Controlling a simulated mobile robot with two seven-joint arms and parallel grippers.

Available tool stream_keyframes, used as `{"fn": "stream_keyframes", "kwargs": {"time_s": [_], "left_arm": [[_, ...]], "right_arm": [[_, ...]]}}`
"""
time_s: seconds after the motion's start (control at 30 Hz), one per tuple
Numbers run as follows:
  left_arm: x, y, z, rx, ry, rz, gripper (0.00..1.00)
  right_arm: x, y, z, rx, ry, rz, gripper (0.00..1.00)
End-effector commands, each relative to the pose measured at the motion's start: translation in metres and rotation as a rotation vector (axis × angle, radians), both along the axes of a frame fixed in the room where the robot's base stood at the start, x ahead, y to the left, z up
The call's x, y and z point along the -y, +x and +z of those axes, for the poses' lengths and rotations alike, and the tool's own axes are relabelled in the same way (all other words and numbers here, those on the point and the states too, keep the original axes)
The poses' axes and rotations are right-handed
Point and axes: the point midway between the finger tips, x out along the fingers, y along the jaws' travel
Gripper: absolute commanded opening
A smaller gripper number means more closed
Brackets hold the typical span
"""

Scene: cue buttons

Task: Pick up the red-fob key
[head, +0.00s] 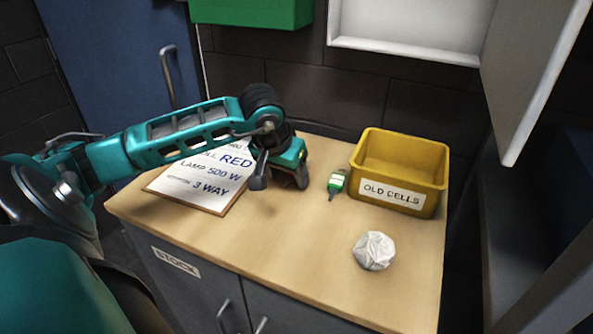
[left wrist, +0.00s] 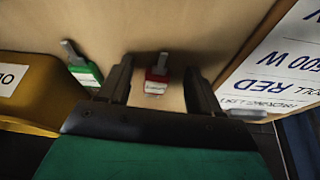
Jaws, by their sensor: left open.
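The red-fob key (left wrist: 157,78) lies on the wooden worktop in the left wrist view, its metal end pointing away from the gripper body. It shows in the gap between the two dark fingers of my left gripper (left wrist: 158,68), which is open with nothing held. Whether the fingers are level with the fob or above it, I cannot tell. In the head view my left gripper (head: 280,180) is low over the worktop, between the text board and the green-fob key, and the red-fob key is hidden there. My right gripper is not in view.
A green-fob key (head: 337,183) lies close by, beside the yellow OLD CELLS bin (head: 428,209). A board with printed text (head: 195,190) lies on the other side of the gripper. A crumpled white ball (head: 374,251) sits nearer the front. The worktop (head: 290,255) is clear at front centre.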

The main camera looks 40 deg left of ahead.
Motion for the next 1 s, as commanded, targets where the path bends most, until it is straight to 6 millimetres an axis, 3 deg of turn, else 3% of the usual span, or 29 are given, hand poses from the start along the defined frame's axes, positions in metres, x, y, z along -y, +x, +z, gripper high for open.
{"fn": "stream_keyframes", "kwargs": {"time_s": [0.07, 0.67, 1.0], "left_arm": [[0.0, -0.0001, 0.0002, 0.0, 0.0, 0.0, 0.63], [0.0001, -0.0001, 0.0007, 0.0, -0.001, 0.0, 0.05], [0.0, 0.0003, 0.0042, 0.002, 0.0, 0.0, 0.04]], "right_arm": [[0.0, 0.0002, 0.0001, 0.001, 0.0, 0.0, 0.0], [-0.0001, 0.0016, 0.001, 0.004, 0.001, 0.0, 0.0], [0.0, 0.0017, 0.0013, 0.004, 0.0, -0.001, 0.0]]}}
